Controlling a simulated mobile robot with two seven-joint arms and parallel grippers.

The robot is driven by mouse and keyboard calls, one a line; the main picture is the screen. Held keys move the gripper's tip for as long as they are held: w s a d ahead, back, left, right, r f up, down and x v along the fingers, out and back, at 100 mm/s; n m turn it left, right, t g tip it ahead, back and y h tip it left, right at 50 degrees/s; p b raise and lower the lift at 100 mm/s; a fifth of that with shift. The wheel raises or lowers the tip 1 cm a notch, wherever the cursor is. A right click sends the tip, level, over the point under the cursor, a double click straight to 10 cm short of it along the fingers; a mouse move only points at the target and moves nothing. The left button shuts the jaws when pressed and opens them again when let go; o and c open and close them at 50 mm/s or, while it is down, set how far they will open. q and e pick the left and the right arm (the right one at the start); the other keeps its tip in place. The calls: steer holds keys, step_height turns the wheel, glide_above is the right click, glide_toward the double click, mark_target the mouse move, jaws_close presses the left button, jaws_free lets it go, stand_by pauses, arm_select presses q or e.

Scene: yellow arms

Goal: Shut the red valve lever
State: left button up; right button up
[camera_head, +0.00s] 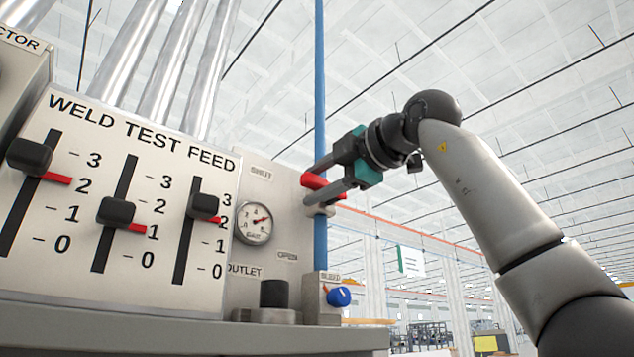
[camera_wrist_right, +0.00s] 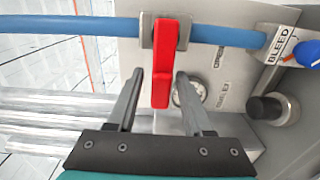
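The red valve lever (camera_head: 315,181) sits on the vertical blue pipe and lies across it, partly hidden by my right gripper. In the right wrist view the red lever (camera_wrist_right: 160,62) crosses the blue pipe at about a right angle. My right gripper (camera_head: 316,183) is open, with a finger on each side of the lever. In the wrist view the lever's free end lies between the two fingers (camera_wrist_right: 159,78), with a visible gap on both sides. A SHUT label (camera_head: 261,173) and an OPEN label (camera_head: 287,256) are on the panel. My left gripper is not in view.
The blue pipe (camera_head: 320,90) runs up beside the panel. A round gauge (camera_head: 254,222), a black knob (camera_head: 273,293) and a blue bleed knob (camera_head: 338,296) are nearby. A slider panel (camera_head: 125,190) stands on the left. Space right of the pipe looks open.

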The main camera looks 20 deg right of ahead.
steer(key=shift+o, duration=0.3)
steer(key=shift+s, duration=0.1)
steer(key=shift+s+d+f, duration=0.1)
steer(key=shift+s+d, duration=0.05)
steer(key=shift+s, duration=0.15)
steer(key=b+v, duration=0.4)
steer(key=v, duration=1)
steer(key=shift+s, duration=0.2)
